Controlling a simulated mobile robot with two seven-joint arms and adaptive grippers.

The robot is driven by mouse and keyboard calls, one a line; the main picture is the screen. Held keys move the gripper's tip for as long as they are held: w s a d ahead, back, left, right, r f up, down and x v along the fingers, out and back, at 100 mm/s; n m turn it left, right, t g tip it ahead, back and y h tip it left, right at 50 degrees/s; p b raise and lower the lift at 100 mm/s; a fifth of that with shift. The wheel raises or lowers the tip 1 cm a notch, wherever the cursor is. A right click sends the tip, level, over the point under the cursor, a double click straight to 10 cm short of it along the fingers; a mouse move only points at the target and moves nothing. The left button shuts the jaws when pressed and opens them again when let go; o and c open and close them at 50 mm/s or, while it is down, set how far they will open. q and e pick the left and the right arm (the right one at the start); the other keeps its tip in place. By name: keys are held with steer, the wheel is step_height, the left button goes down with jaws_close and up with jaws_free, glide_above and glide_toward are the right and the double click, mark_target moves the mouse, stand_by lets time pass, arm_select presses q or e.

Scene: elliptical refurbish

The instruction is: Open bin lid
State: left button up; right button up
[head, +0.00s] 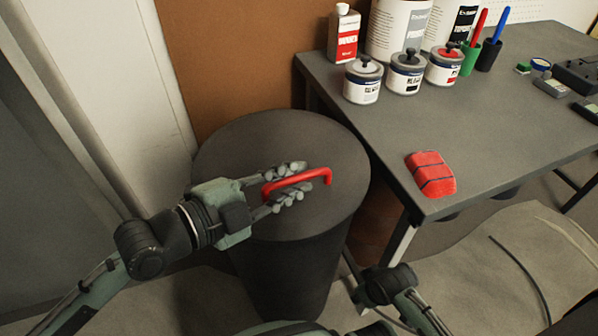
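The dark grey round bin (295,270) stands on the floor left of the table. Its flat lid (235,150) lies on top and looks closed. A red arched handle (312,177) rises from the lid. My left gripper (294,181) reaches over the lid from the left. Its two fingers lie on either side of the handle, with a gap between them and the red bar, so it looks open. Whether a finger touches the handle is hard to tell. Part of my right arm shows at the bottom, but its gripper is out of view.
The grey table (480,120) stands close to the bin's right. A red block-like object (430,174) lies near its front edge. Several jars, bottles and pen cups stand towards its back. A brown panel (230,60) and a pale wall are behind the bin.

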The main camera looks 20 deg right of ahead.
arm_select(q)
steer(key=shift+w+d+f, duration=0.2)
steer(key=shift+w+d, duration=0.05)
steer(key=shift+d, duration=0.4)
jaws_close()
